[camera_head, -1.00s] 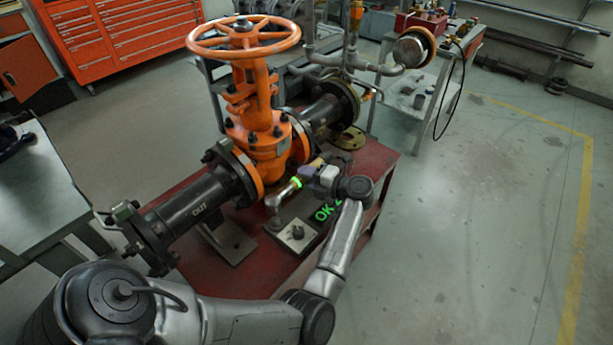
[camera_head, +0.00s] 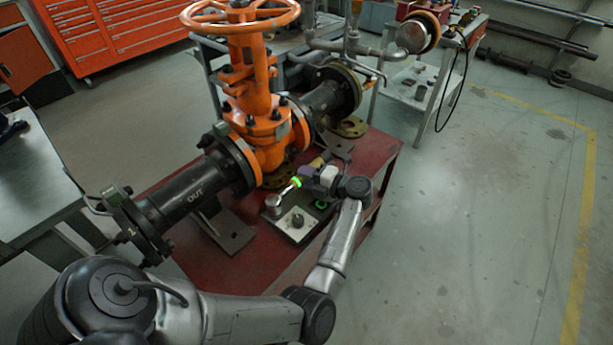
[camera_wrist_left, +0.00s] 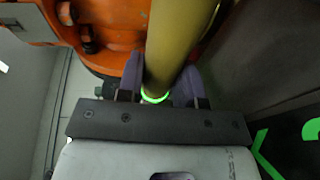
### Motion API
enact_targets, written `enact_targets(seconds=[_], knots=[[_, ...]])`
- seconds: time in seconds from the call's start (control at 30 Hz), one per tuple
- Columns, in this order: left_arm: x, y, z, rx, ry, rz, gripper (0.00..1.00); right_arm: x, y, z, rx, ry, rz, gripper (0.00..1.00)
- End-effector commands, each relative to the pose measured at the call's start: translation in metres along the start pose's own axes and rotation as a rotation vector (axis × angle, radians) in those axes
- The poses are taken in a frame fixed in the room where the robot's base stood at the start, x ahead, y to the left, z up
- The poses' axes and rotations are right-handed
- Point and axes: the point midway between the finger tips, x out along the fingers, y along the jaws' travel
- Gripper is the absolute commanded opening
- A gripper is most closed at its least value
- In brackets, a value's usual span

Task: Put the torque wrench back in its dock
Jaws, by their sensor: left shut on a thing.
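My left gripper (camera_head: 314,178) is shut on the torque wrench (camera_head: 285,194), above the red bench. The wrench has a silver head at its lower left, a glowing green ring and a yellow handle. In the left wrist view, the yellow handle (camera_wrist_left: 180,40) lies between the two purple fingers (camera_wrist_left: 160,85), with the green ring close to them. The wrench head is at the left edge of a dark plate with a pale square and a short post (camera_head: 297,221). I cannot tell whether they touch, or whether this plate is the dock. My right gripper is not in view.
The orange gate valve (camera_head: 262,130) and its black flanged pipe (camera_head: 185,192) stand close behind and left of the wrench. A green-lit panel (camera_head: 321,205) is partly hidden under the gripper. A grey cart (camera_head: 412,100) stands behind. The floor at right is clear.

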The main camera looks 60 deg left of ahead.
Motion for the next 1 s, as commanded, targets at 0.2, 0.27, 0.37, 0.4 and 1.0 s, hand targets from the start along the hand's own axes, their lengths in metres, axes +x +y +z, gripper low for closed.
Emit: enact_targets(seconds=[0.2, 0.27, 0.37, 0.4, 1.0], knots=[[0.000, 0.002, 0.001, -0.004, 0.000, 0.003, 0.00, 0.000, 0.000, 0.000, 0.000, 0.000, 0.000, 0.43], [0.000, 0.002, 0.001, -0.004, 0.000, 0.003, 0.00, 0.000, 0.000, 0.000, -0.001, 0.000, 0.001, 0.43], [0.000, 0.002, 0.001, -0.004, 0.000, 0.003, 0.40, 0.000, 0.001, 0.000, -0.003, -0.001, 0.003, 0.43], [0.000, 0.002, 0.001, -0.003, 0.000, 0.003, 0.44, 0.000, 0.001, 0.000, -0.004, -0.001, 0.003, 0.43], [-0.013, -0.001, 0.000, 0.003, -0.002, -0.003, 0.63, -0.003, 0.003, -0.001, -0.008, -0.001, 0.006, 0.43]])
